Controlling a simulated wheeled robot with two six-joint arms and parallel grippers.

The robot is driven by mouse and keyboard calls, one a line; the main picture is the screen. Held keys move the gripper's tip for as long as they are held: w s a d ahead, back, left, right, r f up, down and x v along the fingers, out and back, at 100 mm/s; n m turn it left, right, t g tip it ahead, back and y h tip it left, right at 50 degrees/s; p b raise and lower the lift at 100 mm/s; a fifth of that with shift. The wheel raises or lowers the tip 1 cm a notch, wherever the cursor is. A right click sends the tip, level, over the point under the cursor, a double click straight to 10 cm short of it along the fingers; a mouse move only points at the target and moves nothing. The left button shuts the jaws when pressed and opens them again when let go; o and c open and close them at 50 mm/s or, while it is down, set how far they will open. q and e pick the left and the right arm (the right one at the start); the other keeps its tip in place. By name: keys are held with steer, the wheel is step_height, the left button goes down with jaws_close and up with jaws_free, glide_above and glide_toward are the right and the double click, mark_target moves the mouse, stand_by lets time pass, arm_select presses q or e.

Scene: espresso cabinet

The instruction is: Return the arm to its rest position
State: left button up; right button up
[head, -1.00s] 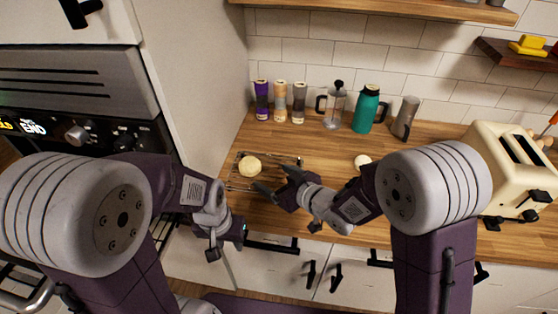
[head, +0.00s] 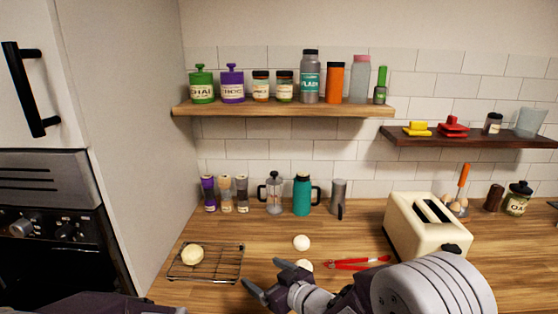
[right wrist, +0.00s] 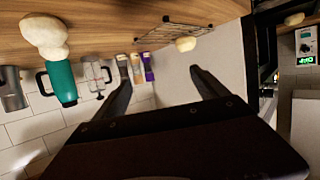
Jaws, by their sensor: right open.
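My right gripper (head: 262,274) is open, with nothing between its fingers. It is over the front of the wooden counter, right of the wire rack (head: 238,262). In the right wrist view its two dark fingers (right wrist: 160,80) are spread apart. Of my left arm only a dark part shows at the bottom left of the head view; its gripper is out of view.
A pale round bun (head: 192,255) sits on the rack. Pale round items (head: 301,242), red tongs (head: 350,264) and a cream toaster (head: 424,228) are on the counter. A teal flask (head: 302,194) and a French press (head: 273,194) stand by the wall.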

steer(key=s+d+f+m+g+h, duration=0.2)
steer(key=d+m+h, duration=0.45)
steer(key=d, duration=1.15)
steer(key=s+d+f+m+g+h, duration=0.1)
steer(key=s+f+g, duration=0.3)
steer(key=s, duration=0.5)
steer(key=s+d+f+m+g+h, duration=0.1)
steer(key=s+d+f+g, duration=0.1)
steer(key=s+f, duration=0.3)
steer(key=s+g, duration=0.1)
steer(key=s, duration=0.2)
steer(key=shift+s+g, duration=0.4)
